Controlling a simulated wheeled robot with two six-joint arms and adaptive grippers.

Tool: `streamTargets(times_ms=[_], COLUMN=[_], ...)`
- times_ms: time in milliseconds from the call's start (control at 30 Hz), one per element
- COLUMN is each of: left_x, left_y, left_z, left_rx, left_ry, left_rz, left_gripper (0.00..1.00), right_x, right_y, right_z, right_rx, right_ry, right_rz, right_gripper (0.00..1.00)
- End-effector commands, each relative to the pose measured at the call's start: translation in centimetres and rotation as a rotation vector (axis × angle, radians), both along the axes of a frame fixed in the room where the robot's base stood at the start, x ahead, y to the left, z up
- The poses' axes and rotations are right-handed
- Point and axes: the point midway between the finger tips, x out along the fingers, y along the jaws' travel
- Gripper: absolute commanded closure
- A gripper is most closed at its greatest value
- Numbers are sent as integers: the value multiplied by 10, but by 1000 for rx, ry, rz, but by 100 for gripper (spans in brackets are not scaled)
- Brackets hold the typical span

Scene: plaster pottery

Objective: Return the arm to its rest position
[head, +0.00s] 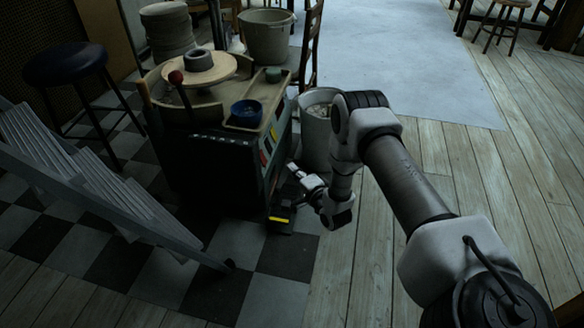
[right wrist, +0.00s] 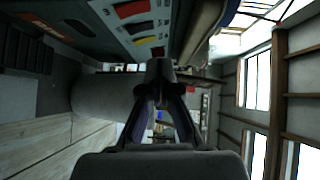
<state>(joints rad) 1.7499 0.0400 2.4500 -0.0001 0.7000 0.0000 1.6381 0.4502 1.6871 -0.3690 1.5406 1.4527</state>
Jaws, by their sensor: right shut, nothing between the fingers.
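My right arm (head: 405,185) reaches in from the lower right, bends at the elbow and folds down toward the pottery wheel. My right gripper (head: 292,168) is at the end of it, beside the right side of the wheel's dark cabinet (head: 215,165) and in front of the grey bin. In the right wrist view the fingers (right wrist: 159,65) come together and hold nothing. The cabinet's side with coloured labels (right wrist: 135,20) fills the top of that view. My left arm and gripper are not in view.
A grey bin (head: 318,140) stands close behind my right gripper. A metal stepladder (head: 100,185) and a dark stool (head: 66,62) are at the left. The wooden floor (head: 480,150) at right is clear.

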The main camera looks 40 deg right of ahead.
Motion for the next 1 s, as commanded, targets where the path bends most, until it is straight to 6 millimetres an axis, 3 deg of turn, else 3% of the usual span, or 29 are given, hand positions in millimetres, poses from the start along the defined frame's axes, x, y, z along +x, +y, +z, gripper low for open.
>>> streamTargets(times_ms=[367, 433, 500, 567, 600, 700, 833, 1000], left_x=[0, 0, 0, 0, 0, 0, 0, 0], left_y=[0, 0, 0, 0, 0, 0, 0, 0], left_z=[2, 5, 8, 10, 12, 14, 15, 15], left_rx=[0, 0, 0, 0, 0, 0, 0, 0], left_ry=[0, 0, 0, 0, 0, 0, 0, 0], left_rz=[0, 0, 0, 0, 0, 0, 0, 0], left_gripper=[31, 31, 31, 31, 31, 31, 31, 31], right_x=[6, 12, 3, -23, -48, -125, -221, -322], right_y=[7, 31, 74, 112, 134, 167, 180, 177], right_z=[7, 15, 13, -6, -21, -56, -78, -80], right_rx=[-1, 1, 22, -8, -77, -309, -581, -824], right_ry=[-9, -10, 57, 206, 328, 637, 944, 1208], right_rz=[13, 54, 108, 151, 190, 326, 554, 881], right_gripper=[100, 100, 100, 100, 100, 100, 100, 100])
